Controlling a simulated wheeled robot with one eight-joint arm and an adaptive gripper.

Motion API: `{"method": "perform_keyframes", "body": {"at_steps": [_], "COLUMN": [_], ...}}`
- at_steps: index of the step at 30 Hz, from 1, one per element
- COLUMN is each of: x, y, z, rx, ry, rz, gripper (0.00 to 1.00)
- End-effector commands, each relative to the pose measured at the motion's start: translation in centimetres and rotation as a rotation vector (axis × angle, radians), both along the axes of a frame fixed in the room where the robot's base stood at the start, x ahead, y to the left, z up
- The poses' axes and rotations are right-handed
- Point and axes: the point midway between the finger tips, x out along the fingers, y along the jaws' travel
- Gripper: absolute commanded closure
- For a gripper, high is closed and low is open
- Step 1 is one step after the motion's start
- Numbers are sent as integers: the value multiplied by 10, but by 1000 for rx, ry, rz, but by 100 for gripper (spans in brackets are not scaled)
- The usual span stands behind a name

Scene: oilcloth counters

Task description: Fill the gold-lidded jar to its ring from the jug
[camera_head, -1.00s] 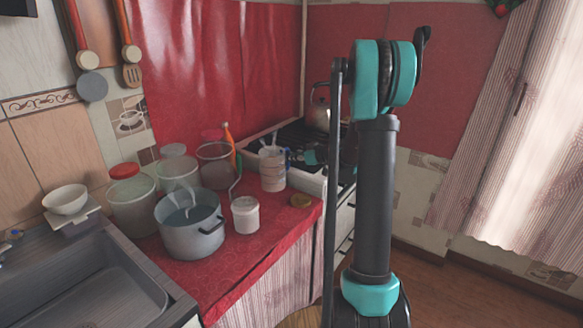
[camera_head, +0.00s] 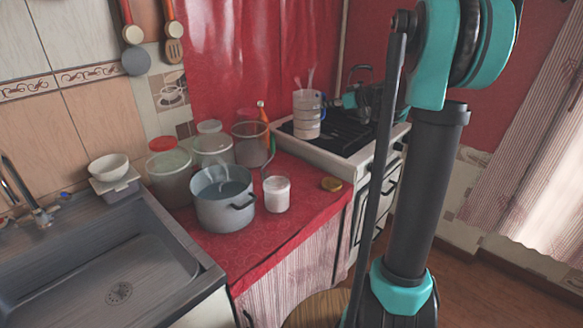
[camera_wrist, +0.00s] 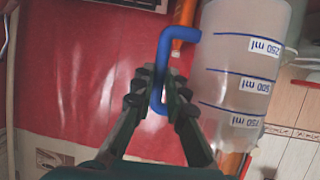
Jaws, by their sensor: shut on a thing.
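My gripper (camera_wrist: 160,88) is shut on the blue handle (camera_wrist: 161,52) of the jug (camera_wrist: 240,85). The jug is clear with blue marks, and its numbers read upside down in the wrist view. In the head view the jug (camera_head: 307,115) is held upright near the stove's front left corner. Its contents are hard to make out. A small jar (camera_head: 276,194) with pale contents stands lidless on the red counter, below and left of the jug. The jar's ring is too small to make out.
A grey pot (camera_head: 224,205) with a ladle stands left of the jar. Several larger containers (camera_head: 172,180) crowd behind it. The stove (camera_head: 345,146) is at the back right, the sink (camera_head: 100,255) at the left. The counter's front strip is clear.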

Motion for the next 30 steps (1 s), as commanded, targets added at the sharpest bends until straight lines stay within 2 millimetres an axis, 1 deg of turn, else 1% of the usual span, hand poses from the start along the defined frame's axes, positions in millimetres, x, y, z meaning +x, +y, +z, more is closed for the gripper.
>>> {"method": "perform_keyframes", "body": {"at_steps": [13, 17, 20, 23, 30], "x": [0, -3, -10, -22, -66], "y": [0, 1, 4, 8, 22], "z": [0, -5, -17, -36, -88], "rx": [3, 3, 5, 7, 17], "ry": [0, 1, 3, 5, 12], "rz": [-1, 0, 0, 0, 0], "gripper": [100, 100, 100, 100, 100]}}
